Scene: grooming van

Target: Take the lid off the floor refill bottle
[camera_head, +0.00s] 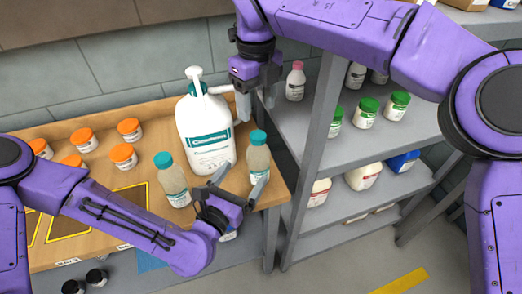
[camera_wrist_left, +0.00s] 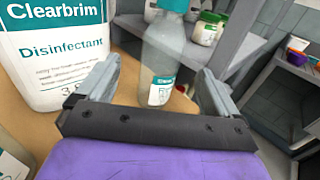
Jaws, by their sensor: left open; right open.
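Two clear bottles with teal lids stand on the wooden counter; I cannot read which is the floor refill. The right bottle (camera_head: 258,163) has its teal lid (camera_head: 257,137) on and stands upright near the counter's right end. My left gripper (camera_head: 238,183) is open in front of it, low down. In the left wrist view this bottle (camera_wrist_left: 160,62) shows between and beyond the open fingers, its lid (camera_wrist_left: 174,4) cut by the top edge. My right gripper (camera_head: 255,101) is open, pointing down above the lid, apart from it. The left bottle (camera_head: 171,182) is also lidded.
A large white Clearbrim Disinfectant jug (camera_head: 203,130) with a pump stands just left of the right bottle. Several orange-lidded jars (camera_head: 123,155) sit at left. A grey shelf (camera_head: 345,150) with green-lidded jars (camera_head: 366,112) stands at right, past the counter's end.

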